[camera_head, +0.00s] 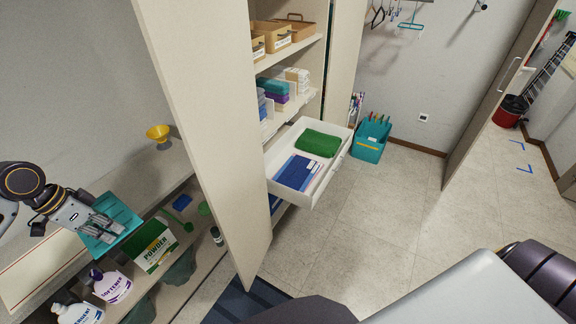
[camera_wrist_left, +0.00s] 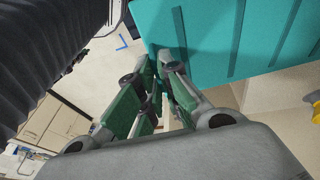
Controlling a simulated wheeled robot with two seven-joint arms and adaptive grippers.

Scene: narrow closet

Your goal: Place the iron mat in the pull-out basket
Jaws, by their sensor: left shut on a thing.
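The iron mat, a flat teal ribbed sheet (camera_head: 124,214), is at the lower left in the head view, above the shelf with bottles. My left gripper (camera_head: 104,230) is shut on its edge. The wrist view shows the teal mat (camera_wrist_left: 225,40) at the top, with the fingers (camera_wrist_left: 158,85) at its near edge. The pull-out basket, a white open drawer (camera_head: 335,175), sticks out of the closet at centre, well to the right of the mat. It holds a green folded item (camera_head: 317,143) and a blue flat item (camera_head: 298,172). My right gripper is not in view.
A tall open door panel (camera_head: 205,130) stands between the mat and the basket. A powder box (camera_head: 154,245), a softener bottle (camera_head: 110,285) and a yellow funnel (camera_head: 158,133) are on the left. A teal bin (camera_head: 371,137) stands beyond the basket.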

